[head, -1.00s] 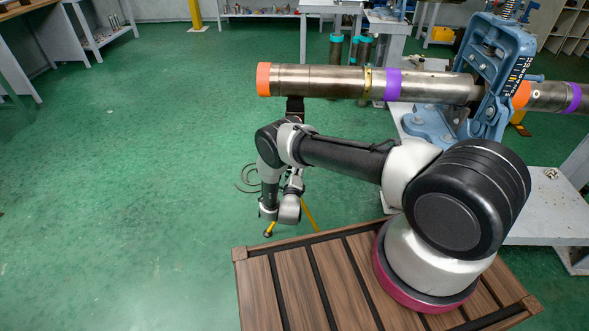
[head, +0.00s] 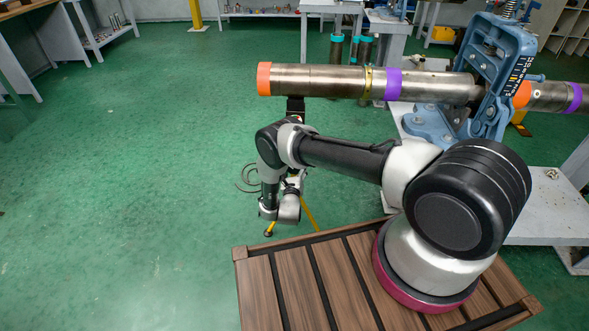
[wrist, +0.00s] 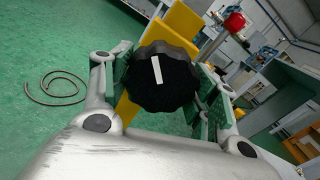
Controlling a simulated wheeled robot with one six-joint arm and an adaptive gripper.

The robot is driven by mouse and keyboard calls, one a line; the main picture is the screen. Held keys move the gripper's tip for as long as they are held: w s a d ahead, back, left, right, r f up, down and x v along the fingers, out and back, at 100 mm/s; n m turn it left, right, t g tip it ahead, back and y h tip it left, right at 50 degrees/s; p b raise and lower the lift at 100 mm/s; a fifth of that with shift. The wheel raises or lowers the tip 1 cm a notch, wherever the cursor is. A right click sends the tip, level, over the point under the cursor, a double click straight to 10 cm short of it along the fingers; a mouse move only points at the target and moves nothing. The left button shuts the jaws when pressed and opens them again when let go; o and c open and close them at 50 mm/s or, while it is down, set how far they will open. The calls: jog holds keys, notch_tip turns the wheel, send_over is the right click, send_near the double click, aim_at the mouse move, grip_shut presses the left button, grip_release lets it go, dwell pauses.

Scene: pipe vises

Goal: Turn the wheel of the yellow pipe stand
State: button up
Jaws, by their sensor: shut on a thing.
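The black lobed wheel (wrist: 162,88) with a white stripe sits in the middle of the wrist view, in front of the yellow pipe stand (wrist: 170,45). The stripe is tilted a little from upright. My gripper (wrist: 160,95) has a finger on each side of the wheel and is shut on it. In the head view, the yellow legs of the stand (head: 309,214) show below the long pipe (head: 320,81). There my arm hides the wheel and most of the stand, and my gripper's fingers cannot be made out.
The steel pipe with orange and purple bands runs above my arm into a blue pipe vise (head: 492,65) on a grey bench (head: 548,205). A coiled cable (wrist: 50,88) lies on the green floor. The floor at left is clear.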

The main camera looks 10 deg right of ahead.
jog(key=shift+f+m, duration=0.1)
jog(key=shift+m, duration=0.3)
jog(key=o, duration=1)
jog(key=shift+o, duration=0.2)
jog(key=v, duration=1.2)
